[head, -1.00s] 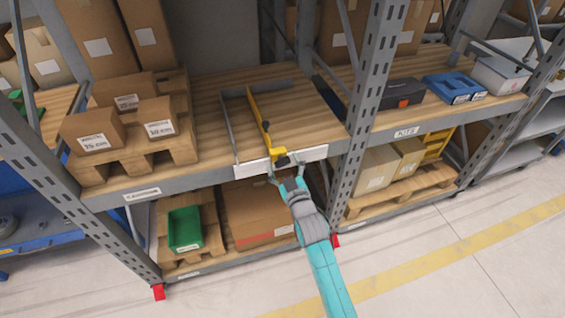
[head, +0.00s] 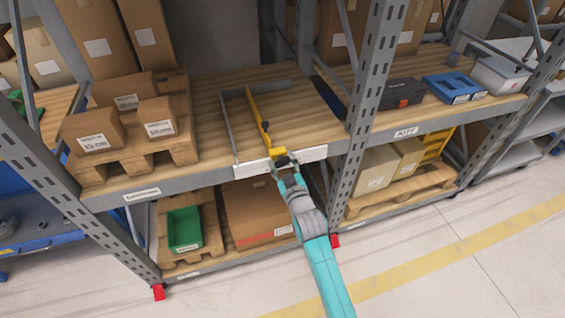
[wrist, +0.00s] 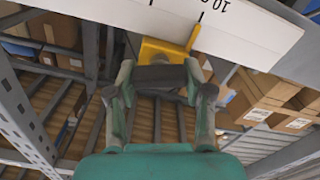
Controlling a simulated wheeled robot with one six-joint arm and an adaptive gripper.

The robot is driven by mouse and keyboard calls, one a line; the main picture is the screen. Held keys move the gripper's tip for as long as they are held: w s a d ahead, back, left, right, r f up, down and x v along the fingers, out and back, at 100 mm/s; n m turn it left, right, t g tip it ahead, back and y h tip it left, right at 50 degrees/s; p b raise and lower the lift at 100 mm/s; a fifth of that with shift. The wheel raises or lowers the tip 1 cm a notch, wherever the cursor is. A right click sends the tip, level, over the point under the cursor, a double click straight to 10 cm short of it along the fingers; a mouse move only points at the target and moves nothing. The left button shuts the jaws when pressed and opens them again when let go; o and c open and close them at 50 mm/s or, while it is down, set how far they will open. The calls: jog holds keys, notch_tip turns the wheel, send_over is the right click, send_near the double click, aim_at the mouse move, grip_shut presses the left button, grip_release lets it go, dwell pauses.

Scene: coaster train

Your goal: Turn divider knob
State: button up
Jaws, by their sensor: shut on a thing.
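The yellow divider (head: 258,119) runs front to back on the wooden shelf, with a yellow block at its front end by the white scale strip (head: 310,155). The dark divider knob (head: 282,161) sits at that front end. My gripper (head: 283,164) is at the shelf's front edge, shut on the knob. In the wrist view the dark knob (wrist: 160,78) lies between the fingers of my gripper (wrist: 161,88), below the yellow block (wrist: 163,52). The scale strip (wrist: 235,22) shows a "10" mark near the block.
A grey rail (head: 229,122) lies left of the divider. Boxes on a pallet (head: 130,158) stand further left. A grey upright (head: 364,110) stands to the right. A green bin (head: 185,229) and a large carton (head: 255,207) are on the shelf below.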

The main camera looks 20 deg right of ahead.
jog(key=m, duration=0.4)
jog(key=shift+d+m, duration=0.1)
jog(key=shift+m, duration=0.3)
jog(key=m, duration=0.5)
jog(key=shift+d, duration=0.1)
jog(key=m, duration=0.5)
jog(key=shift+f+m, duration=0.1)
jog(key=shift+m, duration=0.3)
jog(key=m, duration=0.5)
jog(key=shift+d+f, duration=0.1)
jog(key=o, duration=1.2)
jog(key=shift+c, duration=0.2)
